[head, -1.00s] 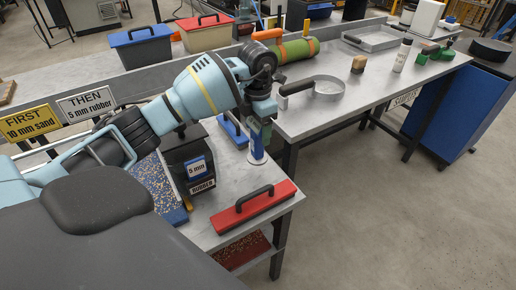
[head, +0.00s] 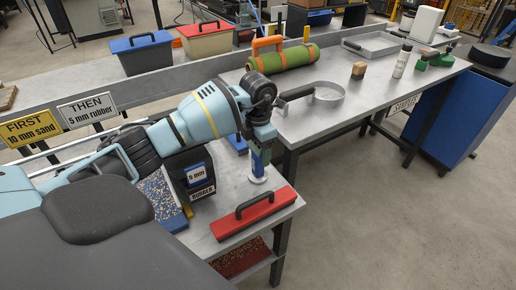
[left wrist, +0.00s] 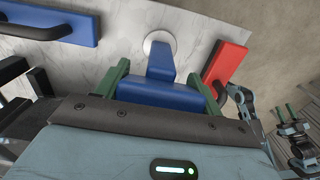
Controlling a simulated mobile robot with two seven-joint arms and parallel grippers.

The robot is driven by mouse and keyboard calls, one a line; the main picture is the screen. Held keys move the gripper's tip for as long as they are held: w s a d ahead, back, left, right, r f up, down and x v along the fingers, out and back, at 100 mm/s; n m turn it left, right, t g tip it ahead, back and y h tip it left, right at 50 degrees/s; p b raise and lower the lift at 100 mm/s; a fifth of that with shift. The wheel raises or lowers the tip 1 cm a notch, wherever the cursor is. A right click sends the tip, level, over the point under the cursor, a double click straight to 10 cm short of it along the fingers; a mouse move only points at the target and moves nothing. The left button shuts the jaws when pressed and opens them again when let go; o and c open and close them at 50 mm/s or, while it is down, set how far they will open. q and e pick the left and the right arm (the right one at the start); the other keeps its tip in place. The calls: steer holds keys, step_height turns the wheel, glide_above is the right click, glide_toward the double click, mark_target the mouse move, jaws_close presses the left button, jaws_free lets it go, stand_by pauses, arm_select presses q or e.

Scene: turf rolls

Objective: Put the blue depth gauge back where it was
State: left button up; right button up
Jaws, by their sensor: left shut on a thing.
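The blue depth gauge (head: 258,165) has a blue body and a round pale foot, and stands roughly upright at the right end of the near bench. My left gripper (left wrist: 163,88) is shut on its blue body, with a green finger on either side. In the left wrist view the gauge's pale foot (left wrist: 160,42) shows beyond the fingers, over the grey bench top. I cannot tell whether the foot touches the bench.
A red float (head: 255,214) lies close in front of the gauge. A blue float (left wrist: 45,22) lies on the other side. The black rubber bin (head: 190,175) stands left of the gauge.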

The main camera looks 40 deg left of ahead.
arm_select(q)
steer(key=shift+f, duration=0.15)
steer(key=o, duration=1.3)
step_height(320, 180, up, 12)
steer(key=shift+r, duration=0.2)
